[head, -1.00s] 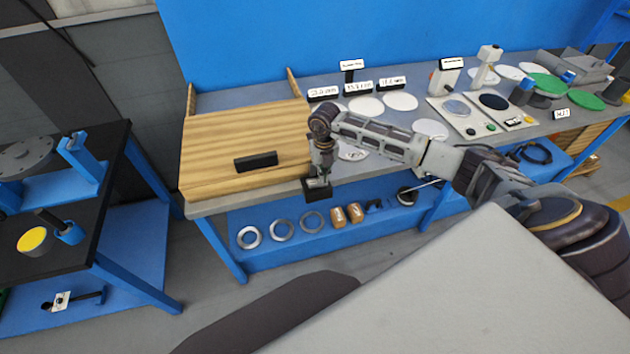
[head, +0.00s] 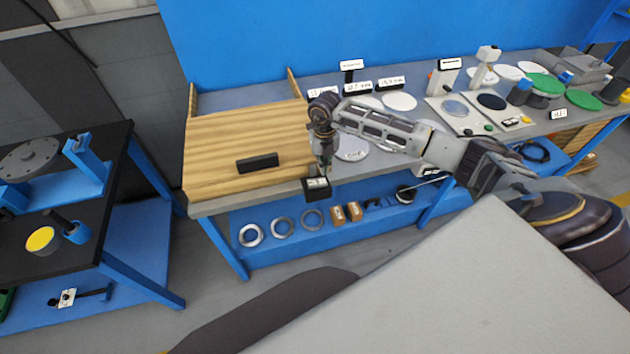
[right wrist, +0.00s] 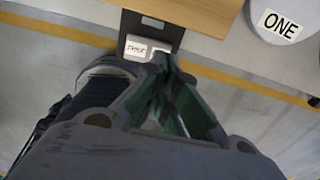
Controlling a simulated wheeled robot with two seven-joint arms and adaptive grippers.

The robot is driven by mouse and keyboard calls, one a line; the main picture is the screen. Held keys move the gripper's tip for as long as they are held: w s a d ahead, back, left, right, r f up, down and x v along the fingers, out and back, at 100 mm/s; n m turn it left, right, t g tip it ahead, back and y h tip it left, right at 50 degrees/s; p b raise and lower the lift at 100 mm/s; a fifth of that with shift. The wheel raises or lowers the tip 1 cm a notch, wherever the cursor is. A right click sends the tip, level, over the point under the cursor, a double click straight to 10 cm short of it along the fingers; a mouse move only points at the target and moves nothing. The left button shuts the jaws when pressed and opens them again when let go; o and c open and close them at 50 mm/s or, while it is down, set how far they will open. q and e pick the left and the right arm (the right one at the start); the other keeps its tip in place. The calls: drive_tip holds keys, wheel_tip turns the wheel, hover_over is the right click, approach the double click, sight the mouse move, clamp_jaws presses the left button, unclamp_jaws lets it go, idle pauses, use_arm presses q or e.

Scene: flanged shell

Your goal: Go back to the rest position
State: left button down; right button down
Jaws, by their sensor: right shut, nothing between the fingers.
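My right gripper (head: 325,172) hangs down at the front edge of the workbench, over a small black box (head: 317,195) with white faces on top. In the right wrist view its fingers (right wrist: 166,62) are together with nothing between them. The black box shows there too (right wrist: 152,28), fixed at the edge of the wooden board, with two white lettered faces partly covered by the fingertips. Whether the tips touch the box I cannot tell. My left gripper is not in view.
A wooden board (head: 225,145) with a black block (head: 257,162) covers the bench's left end. White discs (head: 399,101), labels and a two-pad device (head: 470,112) lie right of it. Rings (head: 250,235) lie on the lower blue shelf. A dark table (head: 95,215) stands left across a floor gap.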

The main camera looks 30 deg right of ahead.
drive_tip(key=shift+r, duration=0.45)
idle(0.3)
